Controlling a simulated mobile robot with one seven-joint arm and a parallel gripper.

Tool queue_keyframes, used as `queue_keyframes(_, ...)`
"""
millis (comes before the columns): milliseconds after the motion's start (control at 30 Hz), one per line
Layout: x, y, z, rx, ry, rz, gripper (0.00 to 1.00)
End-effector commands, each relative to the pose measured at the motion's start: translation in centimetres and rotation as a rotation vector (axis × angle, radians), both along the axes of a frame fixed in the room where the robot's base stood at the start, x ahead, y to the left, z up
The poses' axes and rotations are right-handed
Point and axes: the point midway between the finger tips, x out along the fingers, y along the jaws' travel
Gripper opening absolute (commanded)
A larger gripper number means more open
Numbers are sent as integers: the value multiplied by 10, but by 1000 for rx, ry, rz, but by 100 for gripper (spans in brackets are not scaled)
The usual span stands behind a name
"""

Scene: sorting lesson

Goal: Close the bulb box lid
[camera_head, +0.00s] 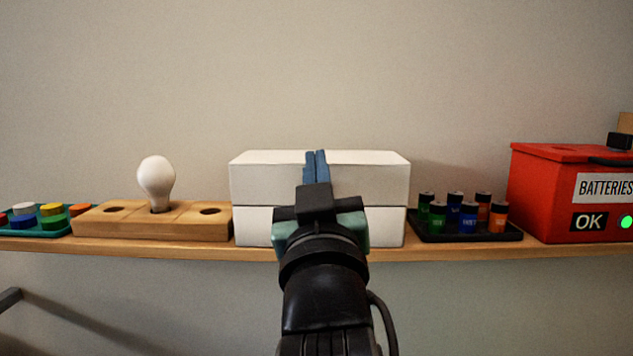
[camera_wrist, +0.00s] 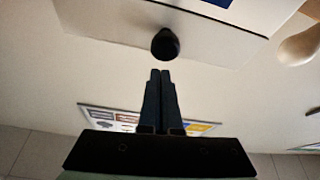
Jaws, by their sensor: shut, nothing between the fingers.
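The white bulb box (camera_head: 262,185) stands in the middle of the shelf. Its upper part sits over a lower part (camera_head: 385,227), with a thin seam between them on the front. The back and any hinge are hidden. My gripper (camera_head: 316,153) is in front of the box, fingers together and empty, covering the middle of its front. In the wrist view, a white box surface (camera_wrist: 100,22) fills the top, with a black round knob (camera_wrist: 166,43) just beyond my shut fingertips (camera_wrist: 160,72). I cannot tell whether they touch.
Left on the shelf (camera_head: 440,249), a wooden block (camera_head: 90,222) holds a white bulb (camera_head: 156,178); a teal tray (camera_head: 57,227) is farther left. Right are a black battery tray (camera_head: 470,237) and a red batteries box (camera_head: 540,190). The wall is close behind.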

Motion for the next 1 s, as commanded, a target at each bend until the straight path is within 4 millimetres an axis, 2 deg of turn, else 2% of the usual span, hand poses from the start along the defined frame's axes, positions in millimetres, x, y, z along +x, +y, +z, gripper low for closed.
queue_keyframes(33,-2,0,-9,0,-9,0,0)
queue_keyframes(300,-6,0,-20,0,-5,1,0)
queue_keyframes(1000,-7,0,-23,0,-1,0,0)
